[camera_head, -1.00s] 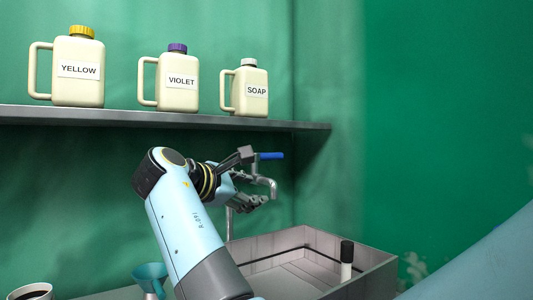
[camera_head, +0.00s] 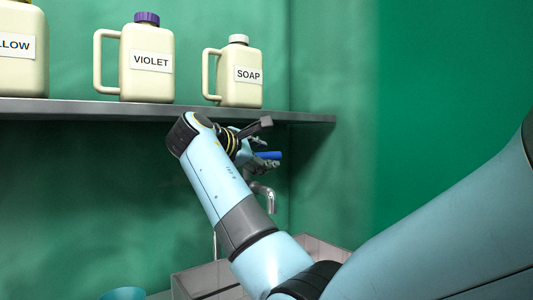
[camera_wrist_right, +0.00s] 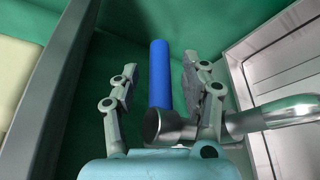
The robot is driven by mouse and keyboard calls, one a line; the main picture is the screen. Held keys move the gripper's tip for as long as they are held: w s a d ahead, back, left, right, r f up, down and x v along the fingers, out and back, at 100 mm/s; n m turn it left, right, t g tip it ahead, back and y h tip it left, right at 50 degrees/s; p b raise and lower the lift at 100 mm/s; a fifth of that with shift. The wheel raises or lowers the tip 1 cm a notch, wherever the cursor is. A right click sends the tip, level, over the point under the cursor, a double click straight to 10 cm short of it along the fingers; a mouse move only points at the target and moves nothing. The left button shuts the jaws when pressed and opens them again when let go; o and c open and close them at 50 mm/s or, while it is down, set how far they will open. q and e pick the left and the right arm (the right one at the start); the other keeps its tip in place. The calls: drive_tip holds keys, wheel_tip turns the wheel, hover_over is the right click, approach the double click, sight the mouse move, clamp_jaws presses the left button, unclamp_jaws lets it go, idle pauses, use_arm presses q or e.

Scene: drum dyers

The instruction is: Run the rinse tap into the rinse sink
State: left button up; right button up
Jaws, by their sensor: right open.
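The rinse tap is a metal spout (camera_head: 264,192) with a blue lever handle (camera_head: 268,155), on the green wall below the shelf. My right gripper (camera_head: 264,145) is at the lever, its fingers open. In the right wrist view the blue lever (camera_wrist_right: 160,75) stands between the two open fingers of the right gripper (camera_wrist_right: 158,85), apart from the left finger and closer to the right one. The tap's metal body (camera_wrist_right: 172,126) shows below the lever. The rinse sink (camera_head: 205,280) is partly hidden behind my arm; its grey wall also shows in the right wrist view (camera_wrist_right: 240,85). No water is visible. My left gripper is not in view.
A grey shelf (camera_head: 150,112) runs above the tap, close over my right gripper. It holds a soap jug (camera_head: 240,85), a violet jug (camera_head: 150,75) and another jug (camera_head: 22,65) at the left edge. A teal funnel (camera_head: 124,293) shows at the bottom.

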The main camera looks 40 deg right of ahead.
drive_tip(key=shift+x, duration=0.9)
drive_tip(key=shift+c, duration=0.4)
clamp_jaws()
